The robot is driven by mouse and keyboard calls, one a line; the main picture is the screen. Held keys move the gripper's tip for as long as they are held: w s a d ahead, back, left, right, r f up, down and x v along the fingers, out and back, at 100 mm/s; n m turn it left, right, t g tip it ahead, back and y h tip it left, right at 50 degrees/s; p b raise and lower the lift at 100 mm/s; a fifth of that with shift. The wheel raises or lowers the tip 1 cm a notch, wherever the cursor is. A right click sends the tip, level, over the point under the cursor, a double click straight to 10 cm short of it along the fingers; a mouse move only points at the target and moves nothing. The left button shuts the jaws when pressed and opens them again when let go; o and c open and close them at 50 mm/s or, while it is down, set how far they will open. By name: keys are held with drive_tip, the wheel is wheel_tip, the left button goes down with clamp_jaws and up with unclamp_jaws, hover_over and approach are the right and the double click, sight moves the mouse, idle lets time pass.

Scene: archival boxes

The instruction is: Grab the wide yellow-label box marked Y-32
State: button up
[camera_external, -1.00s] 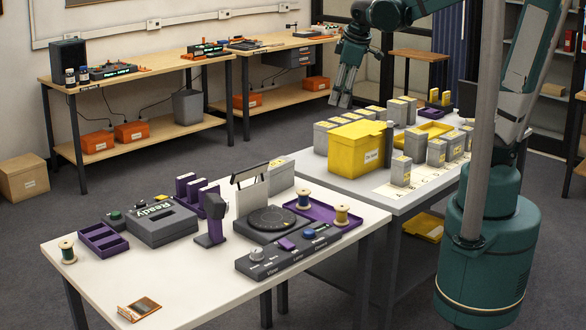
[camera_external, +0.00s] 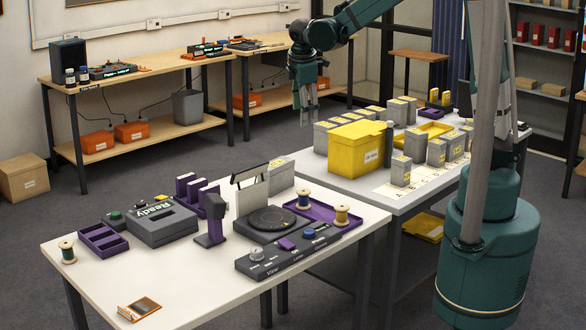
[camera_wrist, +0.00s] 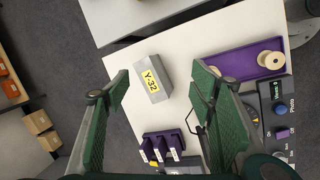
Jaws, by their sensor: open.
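The grey box marked Y-32 (camera_wrist: 152,85) has a yellow label on its top and stands on the white near table between my fingers as seen in the wrist view. In the external view this box (camera_external: 281,177) stands at the table's back edge, partly hidden by a white panel with a dark top. My gripper (camera_external: 304,113) is open and empty, pointing down, high above the tables. In the wrist view its two green fingers (camera_wrist: 160,72) are spread wide, with the box beyond them and not touched.
A purple tray (camera_wrist: 240,68) with thread spools lies right of the box. A purple slotted rack (camera_wrist: 165,145) and a dark turntable (camera_external: 270,221) are close by. A yellow bin (camera_external: 346,154) and several grey boxes stand on the other table.

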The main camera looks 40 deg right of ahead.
sight(275, 163)
drive_tip(key=w+a+f+n, duration=0.1)
drive_tip(key=w+f+n, duration=0.1)
drive_tip(key=f, duration=0.3)
drive_tip(key=w+a+f+n+g+h, duration=0.1)
drive_tip(key=w+a+f+n, duration=0.1)
drive_tip(key=w+f, duration=0.2)
drive_tip(key=w+a+f+n, duration=0.1)
drive_tip(key=w+a+f, duration=0.1)
drive_tip(key=w+f, duration=0.2)
wheel_tip(275, 163, down, 2)
drive_tip(key=shift+a+f+n+g+h+b, duration=0.2)
drive_tip(key=shift+n+g+h+b, duration=0.1)
drive_tip(key=shift+n+g+b, duration=0.1)
drive_tip(key=shift+f, duration=0.1)
drive_tip(key=shift+x, duration=1.2)
drive_tip(key=shift+d+f, duration=0.1)
drive_tip(key=shift+f, duration=0.05)
drive_tip(key=shift+b+x, duration=0.4)
drive_tip(key=shift+x, duration=2.1)
drive_tip(key=shift+w+f+b, duration=0.1)
drive_tip(key=shift+f+b, duration=0.15)
drive_tip(key=shift+b, duration=0.1)
drive_tip(key=c, duration=1.3)
